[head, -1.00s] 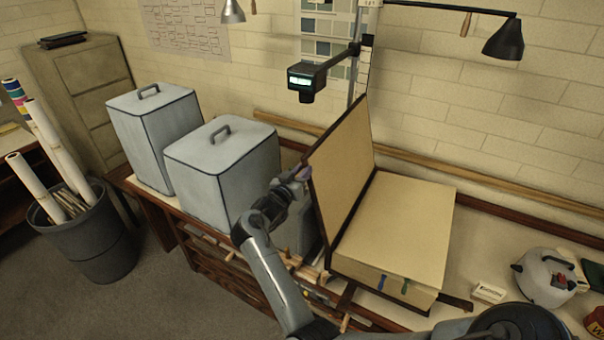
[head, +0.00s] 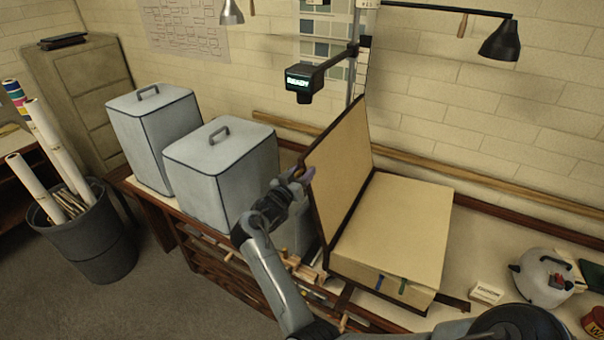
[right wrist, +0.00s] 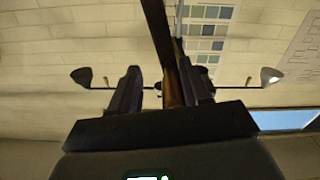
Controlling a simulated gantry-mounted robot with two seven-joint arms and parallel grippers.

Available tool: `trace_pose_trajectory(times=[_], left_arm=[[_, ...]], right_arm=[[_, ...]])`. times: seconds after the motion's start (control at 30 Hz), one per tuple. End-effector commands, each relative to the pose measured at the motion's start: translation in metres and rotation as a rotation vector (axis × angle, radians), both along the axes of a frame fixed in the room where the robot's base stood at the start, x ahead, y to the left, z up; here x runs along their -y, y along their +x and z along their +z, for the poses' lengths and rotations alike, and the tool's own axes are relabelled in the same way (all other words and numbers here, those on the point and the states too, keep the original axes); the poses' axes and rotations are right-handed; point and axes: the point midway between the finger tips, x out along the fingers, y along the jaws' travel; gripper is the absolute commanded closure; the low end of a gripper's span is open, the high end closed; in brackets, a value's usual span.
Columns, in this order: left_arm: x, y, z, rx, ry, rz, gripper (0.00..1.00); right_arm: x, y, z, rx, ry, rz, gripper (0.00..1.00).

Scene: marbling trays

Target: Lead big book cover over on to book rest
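The big book (head: 395,225) lies on the bench with its cover (head: 340,180) raised close to upright, hinged at the left side of the page block. My right gripper (head: 304,174) is at the cover's free left edge. In the right wrist view, the cover's edge (right wrist: 171,80) runs between the fingers of my right gripper (right wrist: 160,76), nearer the right finger. A gap shows on the left, so the fingers look open around it. A book rest cannot be made out clearly; the area left of the book is partly hidden by my arm and the cover. My left gripper is out of view.
Two grey lidded bins (head: 220,165) stand on the bench to the left. A display on an arm (head: 300,84) hangs behind the cover and reads READY. A lamp (head: 500,40) hangs at upper right. A round white pot (head: 545,276) sits right of the book.

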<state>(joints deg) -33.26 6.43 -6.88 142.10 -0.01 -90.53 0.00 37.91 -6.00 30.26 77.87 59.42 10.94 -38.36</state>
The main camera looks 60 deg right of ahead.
Motion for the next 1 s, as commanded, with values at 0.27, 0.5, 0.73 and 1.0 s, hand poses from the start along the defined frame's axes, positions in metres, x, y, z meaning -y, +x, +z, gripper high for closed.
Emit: trace_pose_trajectory(times=[0.27, 0.5, 0.73, 1.0], left_arm=[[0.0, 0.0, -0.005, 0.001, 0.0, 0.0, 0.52], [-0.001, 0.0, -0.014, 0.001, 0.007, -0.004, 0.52], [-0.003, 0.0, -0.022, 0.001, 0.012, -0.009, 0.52], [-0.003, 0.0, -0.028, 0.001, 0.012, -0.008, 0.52]], right_arm=[[-0.016, 0.0, -0.001, 0.001, -0.001, 0.0, 0.55], [-0.046, -0.001, -0.003, 0.002, 0.001, 0.002, 0.55], [-0.076, -0.002, -0.002, 0.002, 0.002, 0.002, 0.55], [-0.099, -0.003, -0.001, 0.001, 0.001, 0.001, 0.55]])
